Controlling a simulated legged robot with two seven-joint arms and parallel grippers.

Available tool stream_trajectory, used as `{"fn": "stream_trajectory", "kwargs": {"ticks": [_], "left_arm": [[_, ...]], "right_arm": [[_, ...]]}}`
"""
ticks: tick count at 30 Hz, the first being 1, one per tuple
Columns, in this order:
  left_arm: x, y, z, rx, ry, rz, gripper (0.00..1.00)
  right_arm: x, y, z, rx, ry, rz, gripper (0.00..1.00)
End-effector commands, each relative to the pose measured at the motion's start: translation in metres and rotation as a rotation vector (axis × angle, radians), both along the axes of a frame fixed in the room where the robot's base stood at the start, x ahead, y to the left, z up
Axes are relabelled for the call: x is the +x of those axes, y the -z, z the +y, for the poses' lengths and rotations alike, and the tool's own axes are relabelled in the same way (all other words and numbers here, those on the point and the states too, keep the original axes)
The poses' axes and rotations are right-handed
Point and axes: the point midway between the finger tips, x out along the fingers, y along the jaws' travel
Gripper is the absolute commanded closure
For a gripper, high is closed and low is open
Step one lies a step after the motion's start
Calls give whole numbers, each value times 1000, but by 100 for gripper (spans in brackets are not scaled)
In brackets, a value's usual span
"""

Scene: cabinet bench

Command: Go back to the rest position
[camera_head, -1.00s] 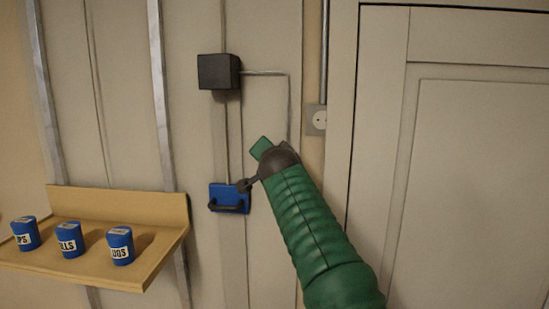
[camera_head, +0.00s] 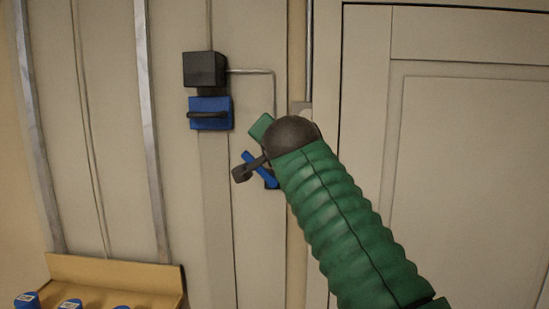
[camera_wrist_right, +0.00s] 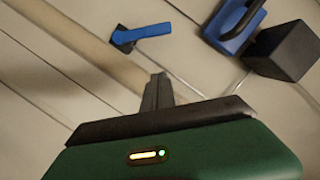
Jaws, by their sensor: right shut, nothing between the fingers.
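My right gripper (camera_head: 241,174) is at the end of my green arm, in front of the wall panel. It is shut and empty; the closed fingers also show in the wrist view (camera_wrist_right: 158,92). A blue block with a black handle (camera_head: 210,113) sits directly under a black box (camera_head: 205,69) on the wall. A blue lever (camera_head: 258,168) on a dark base is partly hidden behind the gripper. The wrist view shows the lever (camera_wrist_right: 146,33), the blue block (camera_wrist_right: 226,34) and the black box (camera_wrist_right: 285,52), with the fingers apart from them all. My left gripper is not in view.
A wooden shelf (camera_head: 110,273) with several blue cups (camera_head: 27,301) is at the lower left. A thin pipe (camera_head: 250,71) runs from the black box. A pale panelled door (camera_head: 465,180) fills the right side, behind my arm.

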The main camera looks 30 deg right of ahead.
Motion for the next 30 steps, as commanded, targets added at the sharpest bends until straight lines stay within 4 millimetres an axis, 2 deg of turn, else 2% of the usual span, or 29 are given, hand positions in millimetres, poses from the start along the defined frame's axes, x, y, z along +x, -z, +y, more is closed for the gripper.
{"fn": "stream_trajectory", "kwargs": {"ticks": [4,16,19,20,23,24,26,27,29,30], "left_arm": [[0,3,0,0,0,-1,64],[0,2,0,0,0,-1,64],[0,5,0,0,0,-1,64],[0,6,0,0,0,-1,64],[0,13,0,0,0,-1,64],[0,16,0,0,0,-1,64],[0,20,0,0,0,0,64],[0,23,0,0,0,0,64],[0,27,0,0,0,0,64],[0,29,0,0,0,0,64]], "right_arm": [[-6,-1,2,1,-1,-1,100],[-7,-2,-1,2,1,0,100],[-2,15,0,-8,-9,32,100],[1,27,0,-15,-18,55,100],[13,93,5,-56,-70,184,100],[16,128,9,-76,-101,248,100],[17,184,16,-110,-157,351,100],[15,220,20,-132,-194,417,100],[7,274,29,-163,-255,512,100],[-2,310,35,-181,-296,572,100]]}}
